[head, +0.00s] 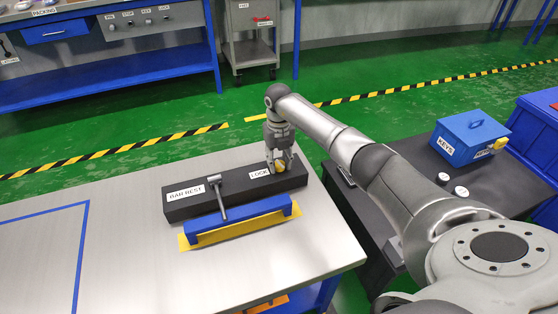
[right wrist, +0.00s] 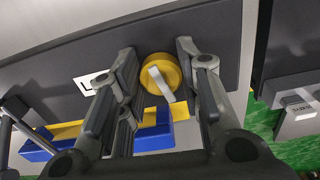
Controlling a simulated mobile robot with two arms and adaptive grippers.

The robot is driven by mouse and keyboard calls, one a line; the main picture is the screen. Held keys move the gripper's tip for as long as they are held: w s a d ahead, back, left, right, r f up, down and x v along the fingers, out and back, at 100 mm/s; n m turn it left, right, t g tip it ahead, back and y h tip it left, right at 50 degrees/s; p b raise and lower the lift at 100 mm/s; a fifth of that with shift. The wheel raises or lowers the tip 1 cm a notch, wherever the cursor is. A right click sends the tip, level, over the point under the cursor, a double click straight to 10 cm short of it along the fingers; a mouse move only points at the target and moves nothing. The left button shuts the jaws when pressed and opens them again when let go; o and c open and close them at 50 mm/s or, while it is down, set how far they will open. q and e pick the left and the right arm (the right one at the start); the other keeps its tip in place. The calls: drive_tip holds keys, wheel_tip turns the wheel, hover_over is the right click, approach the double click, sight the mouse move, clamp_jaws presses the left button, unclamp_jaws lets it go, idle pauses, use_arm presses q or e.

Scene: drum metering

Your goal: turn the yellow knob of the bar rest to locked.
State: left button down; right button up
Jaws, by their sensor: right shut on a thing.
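The black bar rest (head: 235,187) lies on the grey table, with a white BAR REST label at its left and a LOCK label (head: 260,174) near the knob. The yellow knob (head: 281,166) is on its right part, partly hidden by my right gripper (head: 279,163). In the right wrist view the round knob (right wrist: 155,72) with a pale grey pointer bar (right wrist: 162,84) sits between the fingers of the right gripper (right wrist: 158,70), which is shut on it. The pointer is slanted; which setting it marks I cannot tell. My left gripper is not in view.
A grey metal rod (head: 219,197) rests on the bar rest and reaches towards a blue piece (head: 238,222) on a yellow strip. A blue KEYS box (head: 467,137) stands on a dark surface at the right. The table's left half is clear inside blue tape.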

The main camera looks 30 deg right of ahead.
drive_tip(key=n, duration=0.2)
drive_tip(key=shift+n, duration=0.4)
drive_tip(key=n, duration=0.2)
drive_tip(key=shift+n+b, duration=0.3)
drive_tip(key=shift+n, duration=1)
drive_tip(key=n, duration=0.2)
drive_tip(key=shift+a+n+b, duration=0.15)
drive_tip(key=shift+n+b, duration=0.15)
drive_tip(key=shift+b, duration=0.05)
drive_tip(key=shift+n, duration=0.9)
drive_tip(key=shift+n+b, duration=0.3)
drive_tip(key=shift+n, duration=0.8)
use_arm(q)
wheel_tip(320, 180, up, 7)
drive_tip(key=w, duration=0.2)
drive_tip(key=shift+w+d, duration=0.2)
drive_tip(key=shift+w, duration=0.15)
use_arm(e)
drive_tip(key=shift+a+n, duration=0.1)
drive_tip(key=shift+n, duration=0.7)
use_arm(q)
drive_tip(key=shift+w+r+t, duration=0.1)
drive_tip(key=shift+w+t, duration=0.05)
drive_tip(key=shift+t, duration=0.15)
